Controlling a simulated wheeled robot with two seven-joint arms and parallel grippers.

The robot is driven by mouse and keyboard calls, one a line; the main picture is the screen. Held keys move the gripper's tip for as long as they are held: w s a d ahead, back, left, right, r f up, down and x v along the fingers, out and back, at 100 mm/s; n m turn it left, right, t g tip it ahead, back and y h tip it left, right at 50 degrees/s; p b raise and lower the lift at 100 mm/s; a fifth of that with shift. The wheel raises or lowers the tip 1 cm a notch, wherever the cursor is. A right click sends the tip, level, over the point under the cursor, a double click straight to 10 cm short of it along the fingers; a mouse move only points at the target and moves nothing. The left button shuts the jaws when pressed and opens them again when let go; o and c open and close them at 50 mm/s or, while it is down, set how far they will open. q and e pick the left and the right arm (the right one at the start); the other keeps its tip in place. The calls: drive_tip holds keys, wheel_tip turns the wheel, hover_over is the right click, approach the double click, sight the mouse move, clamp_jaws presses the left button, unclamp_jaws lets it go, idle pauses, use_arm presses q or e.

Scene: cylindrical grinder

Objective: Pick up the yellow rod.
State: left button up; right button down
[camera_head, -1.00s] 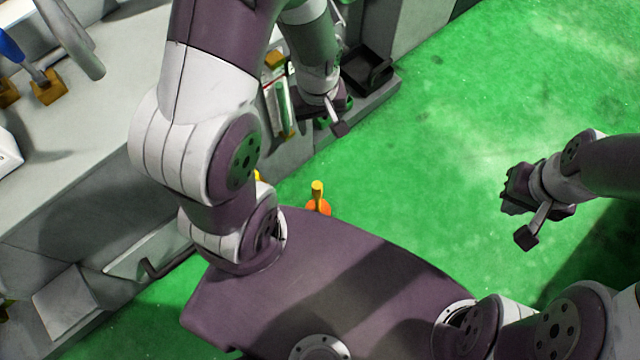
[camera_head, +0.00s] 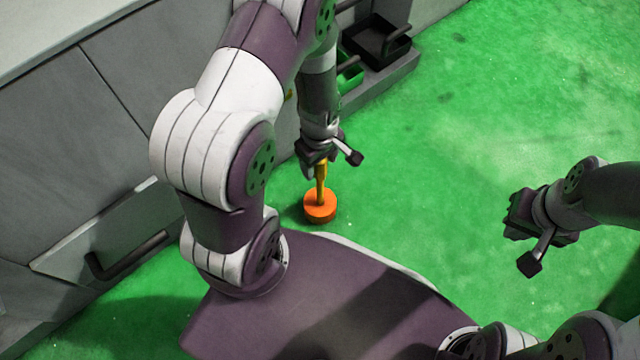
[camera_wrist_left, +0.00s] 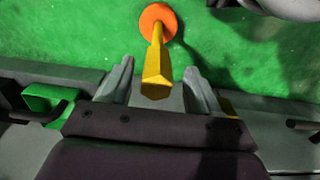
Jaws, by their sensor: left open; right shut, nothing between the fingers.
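The yellow rod (camera_head: 321,184) stands upright on a round orange base (camera_head: 320,205) on the green floor. My left gripper (camera_head: 311,168) hangs at the top of the rod and partly hides it. In the left wrist view the rod (camera_wrist_left: 155,68) rises from the orange base (camera_wrist_left: 157,20), its top end between the two open fingers of my left gripper (camera_wrist_left: 160,84). There is room on both sides of the rod there. My right gripper (camera_head: 515,213) is over the floor at the right, apart from the rod, with its fingers hard to make out.
A grey machine front (camera_head: 70,150) with a dark handle (camera_head: 125,258) stands at the left. A black tray (camera_head: 377,42) and a green bin (camera_head: 350,75) sit on a grey ledge behind my left arm. The green floor (camera_head: 450,130) between my grippers is clear.

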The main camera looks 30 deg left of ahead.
use_arm(q)
drive_tip(key=b, duration=0.4)
hover_over(320, 186)
drive_tip(key=f, duration=0.3)
drive_tip(key=w+f, duration=0.1)
drive_tip(key=f, duration=0.1)
drive_tip(key=shift+a, duration=0.25)
drive_tip(key=shift+r, duration=0.25)
clamp_jaws()
